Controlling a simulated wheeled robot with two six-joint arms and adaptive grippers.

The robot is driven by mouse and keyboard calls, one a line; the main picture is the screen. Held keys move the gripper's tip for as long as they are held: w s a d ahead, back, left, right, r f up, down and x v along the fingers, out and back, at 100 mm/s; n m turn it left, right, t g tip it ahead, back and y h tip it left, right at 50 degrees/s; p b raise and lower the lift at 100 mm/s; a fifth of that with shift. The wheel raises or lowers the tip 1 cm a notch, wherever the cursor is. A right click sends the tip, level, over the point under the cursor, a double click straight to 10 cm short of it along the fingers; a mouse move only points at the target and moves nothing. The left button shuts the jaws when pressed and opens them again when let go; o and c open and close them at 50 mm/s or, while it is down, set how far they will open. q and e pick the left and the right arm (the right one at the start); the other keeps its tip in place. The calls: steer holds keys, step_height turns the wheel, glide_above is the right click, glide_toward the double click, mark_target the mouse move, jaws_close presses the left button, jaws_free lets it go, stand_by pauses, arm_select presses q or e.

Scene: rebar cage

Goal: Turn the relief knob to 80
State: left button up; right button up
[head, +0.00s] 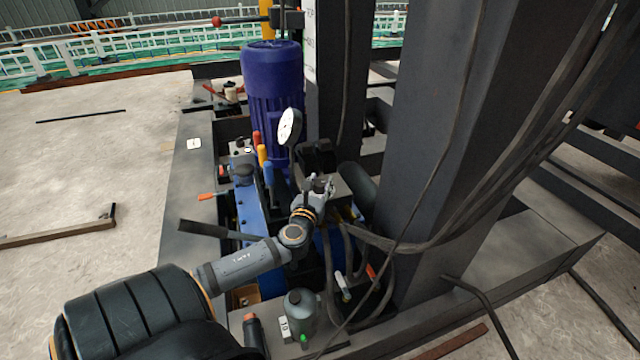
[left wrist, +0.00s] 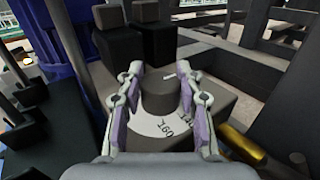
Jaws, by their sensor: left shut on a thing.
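The relief knob (left wrist: 160,92) is a dark grey cylinder on a pale round dial (left wrist: 150,128) in the left wrist view. The dial shows 160 at the near side and part of another number to its right. A white mark shows at the knob's far right. My left gripper (left wrist: 160,78) has a finger on each side of the knob and is shut on it. In the head view my left gripper (head: 320,186) is at the block below the round gauge (head: 289,126), and the knob is hidden there. My right gripper is not in view.
A blue motor (head: 272,85) stands behind the valve block. A thick dark column (head: 450,130) and hanging hoses (head: 365,240) are close on the right. Coloured levers (head: 262,155) stand left of the gauge. A green-grey bottle (head: 300,312) stands in front.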

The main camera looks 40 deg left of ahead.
arm_select(q)
steer(key=shift+n+y, duration=0.3)
steer(key=shift+y, duration=0.1)
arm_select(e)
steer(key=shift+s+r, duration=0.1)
arm_select(q)
steer(key=shift+d+r+n+g+y+p, duration=0.1)
steer(key=shift+n+g+y+p, duration=0.35)
steer(key=shift+n+g+y, duration=0.65)
steer(key=shift+n+g+y+p, duration=0.35)
steer(key=shift+n+g+y, duration=0.25)
steer(key=shift+g+y, duration=0.3)
steer(key=shift+n+g+y+p, duration=0.45)
steer(key=shift+n+g+y, duration=0.55)
steer(key=shift+n+g, duration=0.4)
steer(key=shift+n+g+y+p, duration=0.4)
steer(key=shift+n+g+y, duration=0.65)
steer(key=shift+g, duration=0.65)
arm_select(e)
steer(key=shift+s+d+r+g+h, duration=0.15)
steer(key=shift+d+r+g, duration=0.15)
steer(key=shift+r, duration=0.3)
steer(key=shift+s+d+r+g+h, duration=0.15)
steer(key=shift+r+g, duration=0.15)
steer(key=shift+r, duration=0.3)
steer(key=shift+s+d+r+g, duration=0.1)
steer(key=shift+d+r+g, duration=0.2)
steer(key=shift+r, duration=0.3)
arm_select(q)
steer(key=shift+g, duration=0.3)
